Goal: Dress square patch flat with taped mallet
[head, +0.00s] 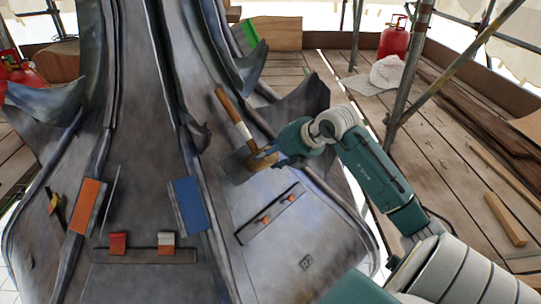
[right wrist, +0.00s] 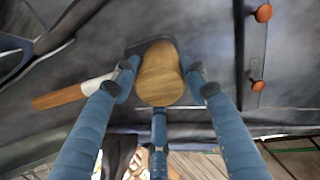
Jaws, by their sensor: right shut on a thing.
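The mallet has a brown wooden handle (head: 228,105) with a white taped band (head: 243,131) and a pale wooden head (head: 262,160). My right gripper (head: 275,155) is shut on the mallet head, over the grey metal surface. In the right wrist view, the blue fingers close around the wooden head (right wrist: 160,75), and the handle (right wrist: 58,98) points left. A dark square-edged patch (head: 238,168) shows beside the head, partly hidden by it; its edge also shows in the right wrist view (right wrist: 133,47). I cannot tell whether the head touches it. My left gripper is not in view.
A bar with two orange knobs (head: 270,213) lies on the right panel. Blue (head: 189,205) and orange (head: 87,206) blocks sit on the ribs. A rail (head: 145,256) carries red and white pieces. Scaffold poles (head: 408,70) and a red cylinder (head: 393,38) stand right, on planks.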

